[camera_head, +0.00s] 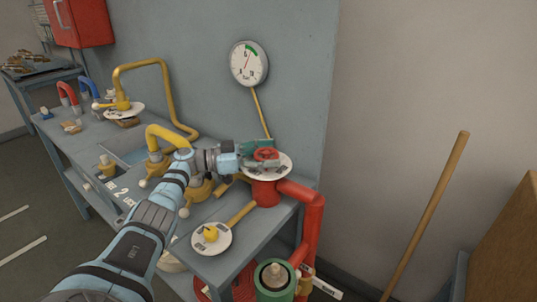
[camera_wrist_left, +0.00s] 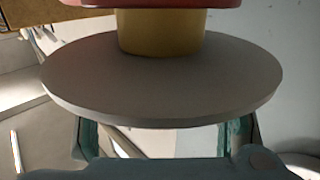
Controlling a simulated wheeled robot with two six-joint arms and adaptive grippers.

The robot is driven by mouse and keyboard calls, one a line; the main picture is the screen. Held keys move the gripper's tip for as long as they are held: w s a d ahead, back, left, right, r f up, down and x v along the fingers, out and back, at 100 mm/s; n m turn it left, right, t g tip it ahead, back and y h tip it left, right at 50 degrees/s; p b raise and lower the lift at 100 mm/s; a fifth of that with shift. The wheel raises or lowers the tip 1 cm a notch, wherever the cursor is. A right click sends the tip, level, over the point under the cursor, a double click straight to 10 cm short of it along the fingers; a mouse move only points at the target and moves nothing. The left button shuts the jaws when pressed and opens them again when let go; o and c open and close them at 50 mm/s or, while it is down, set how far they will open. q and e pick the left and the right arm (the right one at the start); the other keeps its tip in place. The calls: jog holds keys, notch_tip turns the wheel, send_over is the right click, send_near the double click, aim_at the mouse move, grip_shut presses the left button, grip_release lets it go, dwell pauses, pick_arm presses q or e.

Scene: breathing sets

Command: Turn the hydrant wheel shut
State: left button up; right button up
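The red hydrant wheel (camera_head: 267,154) sits above a round white plate (camera_head: 282,168) on top of the red hydrant pipe (camera_head: 266,194). My left gripper (camera_head: 260,152) is at the wheel, with its teal fingers spread around it. In the left wrist view the plate (camera_wrist_left: 160,88) fills the middle as a grey disc, with a yellow neck (camera_wrist_left: 160,33) and a red part above it. The fingers show well apart below it, but the plate hides their tips and the wheel. I cannot tell whether they touch the wheel. My right gripper is not in view.
A dial gauge (camera_head: 249,63) hangs on the grey panel behind. A yellow bent pipe (camera_head: 165,136) and a yellow knob (camera_head: 211,234) on a white plate stand on the bench nearby. A green cylinder (camera_head: 274,283) stands below. A wooden pole (camera_head: 430,210) leans at right.

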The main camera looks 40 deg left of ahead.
aim_at(267, 152)
pick_arm(q)
jog(key=shift+o, duration=1.1)
jog(key=shift+a, duration=0.1)
jog(key=shift+r, duration=0.1)
jog(key=shift+r, duration=0.15)
notch_tip(267, 152, up, 10)
jog(key=shift+f, duration=0.15)
